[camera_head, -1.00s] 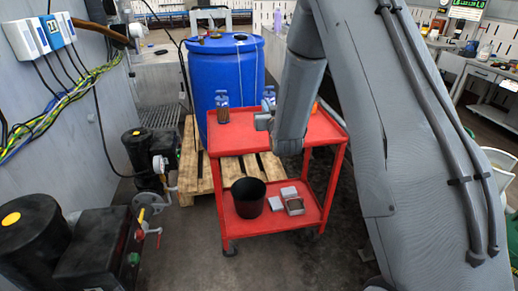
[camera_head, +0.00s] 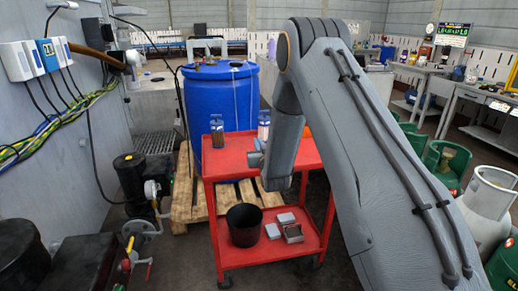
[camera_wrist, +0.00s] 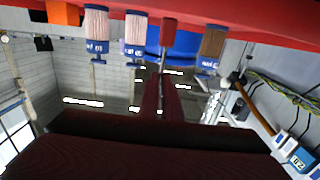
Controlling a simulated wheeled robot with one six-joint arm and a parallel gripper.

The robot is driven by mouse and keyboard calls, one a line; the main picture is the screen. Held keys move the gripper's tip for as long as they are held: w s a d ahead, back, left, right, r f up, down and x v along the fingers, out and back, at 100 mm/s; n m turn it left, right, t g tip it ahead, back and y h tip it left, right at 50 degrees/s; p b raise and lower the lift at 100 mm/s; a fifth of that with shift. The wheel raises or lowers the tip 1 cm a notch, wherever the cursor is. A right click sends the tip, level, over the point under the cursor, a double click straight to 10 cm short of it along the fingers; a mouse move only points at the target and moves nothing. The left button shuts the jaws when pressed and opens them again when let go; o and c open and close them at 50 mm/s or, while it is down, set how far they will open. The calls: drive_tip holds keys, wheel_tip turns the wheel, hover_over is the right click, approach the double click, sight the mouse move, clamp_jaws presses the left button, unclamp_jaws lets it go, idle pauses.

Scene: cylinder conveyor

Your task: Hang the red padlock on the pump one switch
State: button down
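My gripper (camera_head: 256,154) is at the right of the cart top in the head view, small and partly hidden by my wrist; its fingers cannot be made out. The wrist view is upside down. A small red block (camera_wrist: 168,32), possibly the red padlock, shows there between labelled bottles, with a thin dark shape below it. A dark red bar and a wide dark red body fill the lower wrist view; I cannot tell what they are. Which is pump one is unclear.
The red cart (camera_head: 232,170) carries a brown bottle (camera_head: 217,131) and a white-blue one (camera_head: 264,126). A black bin (camera_head: 244,224) and small boxes stand on its lower shelf. A blue barrel (camera_head: 212,97) stands behind on a pallet. Gas cylinders (camera_head: 489,207) stand at right.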

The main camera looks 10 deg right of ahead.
drive_tip(key=shift+f, duration=0.95)
drive_tip(key=shift+f, duration=0.1)
drive_tip(key=shift+f, duration=0.15)
drive_tip(key=c, duration=2)
unclamp_jaws()
